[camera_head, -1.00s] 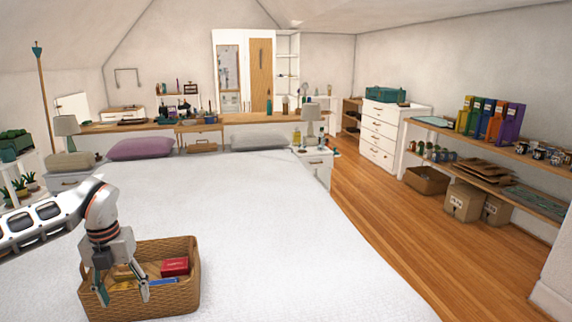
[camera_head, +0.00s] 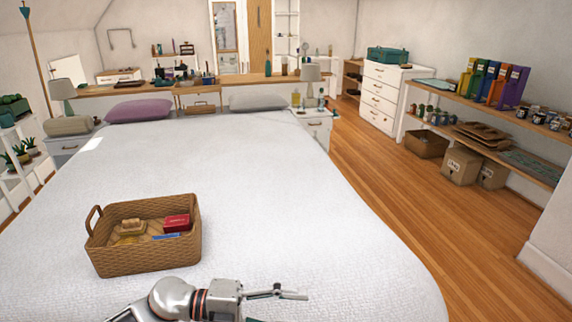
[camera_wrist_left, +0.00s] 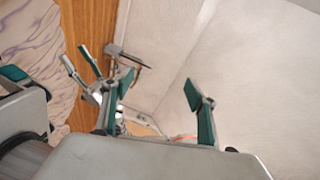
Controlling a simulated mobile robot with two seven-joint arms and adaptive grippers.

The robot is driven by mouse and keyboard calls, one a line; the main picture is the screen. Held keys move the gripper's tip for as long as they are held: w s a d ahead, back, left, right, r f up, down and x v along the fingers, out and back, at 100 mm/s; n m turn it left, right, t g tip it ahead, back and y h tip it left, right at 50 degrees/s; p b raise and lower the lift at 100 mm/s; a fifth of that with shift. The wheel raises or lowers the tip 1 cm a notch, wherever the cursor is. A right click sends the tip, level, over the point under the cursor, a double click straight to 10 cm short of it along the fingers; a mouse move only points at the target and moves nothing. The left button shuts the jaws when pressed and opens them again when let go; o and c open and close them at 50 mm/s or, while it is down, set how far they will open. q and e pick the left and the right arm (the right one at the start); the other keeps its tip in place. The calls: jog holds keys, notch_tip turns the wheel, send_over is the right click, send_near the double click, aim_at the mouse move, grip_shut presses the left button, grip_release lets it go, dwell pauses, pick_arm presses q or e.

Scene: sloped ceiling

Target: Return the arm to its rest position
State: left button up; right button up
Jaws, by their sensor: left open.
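My left arm comes in at the bottom edge of the head view, and its gripper (camera_head: 276,297) points right, low over the near part of the bed. Part of this gripper is cut off by the frame edge. In the left wrist view its teal-padded fingers (camera_wrist_left: 162,105) stand wide apart with nothing between them. A second silver and teal gripper (camera_wrist_left: 80,66), seemingly my right one, shows small and partly hidden behind them.
A wicker basket (camera_head: 143,258) on the bed (camera_head: 290,190) holds a red box (camera_head: 177,222), a blue item (camera_head: 172,236) and a yellowish item (camera_head: 132,227). It stands left of and beyond the gripper. Wooden floor (camera_head: 400,200) is clear to the right, before the shelf (camera_head: 480,131).

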pick_arm(q)
jog(key=w+a+f+n+t+y, duration=0.2)
jog(key=a+f+n+t+y, duration=0.15)
jog(key=n+t, duration=0.55)
jog(key=w+a+f+n+t+y, duration=0.1)
jog(key=a+f+n+t+y, duration=0.35)
jog(key=n, duration=0.65)
jog(key=s+a+f+n+g+y, duration=0.1)
jog(key=s+a+f+n+y, duration=0.2)
jog(key=s+a+f, duration=0.3)
jog(key=s+a+f+n+g+y, duration=0.2)
jog(key=s+a+f+n, duration=0.4)
jog(key=s+f, duration=0.3)
notch_tip(320, 180, down, 2)
jog(key=shift+a+f+y, duration=0.25)
jog(key=shift+a+y, duration=0.35)
jog(key=shift+a, duration=0.1)
